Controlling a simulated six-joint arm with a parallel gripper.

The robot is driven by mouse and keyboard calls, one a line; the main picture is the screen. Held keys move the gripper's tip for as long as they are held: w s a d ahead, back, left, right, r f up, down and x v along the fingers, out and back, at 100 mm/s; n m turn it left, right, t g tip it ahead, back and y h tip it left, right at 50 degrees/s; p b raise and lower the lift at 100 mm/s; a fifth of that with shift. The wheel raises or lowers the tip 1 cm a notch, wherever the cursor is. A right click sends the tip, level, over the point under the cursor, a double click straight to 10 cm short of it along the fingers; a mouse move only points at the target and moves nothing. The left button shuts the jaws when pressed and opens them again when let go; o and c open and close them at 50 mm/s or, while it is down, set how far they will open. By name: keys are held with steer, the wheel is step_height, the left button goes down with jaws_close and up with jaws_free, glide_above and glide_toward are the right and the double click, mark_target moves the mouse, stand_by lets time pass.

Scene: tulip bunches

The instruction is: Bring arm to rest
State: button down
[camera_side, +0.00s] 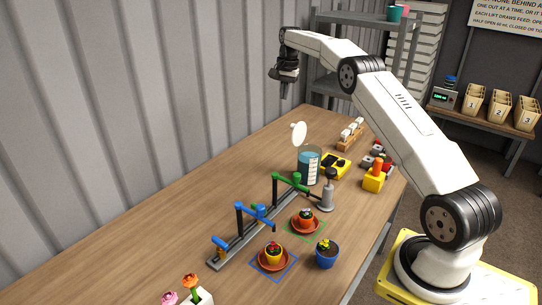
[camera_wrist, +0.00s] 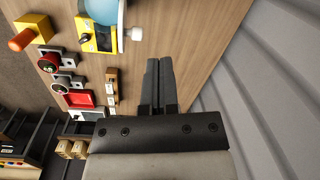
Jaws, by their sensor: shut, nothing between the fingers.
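My gripper (camera_side: 285,92) is at the end of my raised white arm, above the far end of the wooden table (camera_side: 150,245) in the side view. It points down and holds nothing. In the wrist view its two dark fingers (camera_wrist: 158,68) lie together, shut, over bare wood. My arm reaches from its yellow base at the lower right up and across to the upper left. The gripper is clear of everything on the table.
A blue-liquid container (camera_side: 308,168), yellow device (camera_side: 336,165) and yellow block with orange knob (camera_side: 374,180) stand on the table. Nearer are potted plants (camera_side: 326,254) and a rail with blue and green arms (camera_side: 240,240). A grey shelf (camera_side: 335,86) stands behind; a corrugated wall runs left.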

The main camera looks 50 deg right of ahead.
steer(key=s+a+f+n, duration=0.1)
steer(key=s+a+n, duration=0.25)
steer(key=a, duration=0.55)
steer(key=s+a+f+n, duration=0.2)
steer(key=a+n, duration=0.2)
steer(key=a, duration=0.6)
steer(key=s+a+f+n, duration=0.2)
steer(key=s+a, duration=0.2)
steer(key=s, duration=0.3)
steer(key=s+a+f+n+t, duration=0.1)
steer(key=s+a+f+n, duration=0.1)
steer(key=s+a, duration=0.2)
steer(key=s+a+f+n+t, duration=0.1)
steer(key=s+a, duration=0.4)
steer(key=s, duration=0.5)
steer(key=shift+s+f+n+h, duration=0.3)
steer(key=shift+f+n+h, duration=0.15)
steer(key=shift+n, duration=0.5)
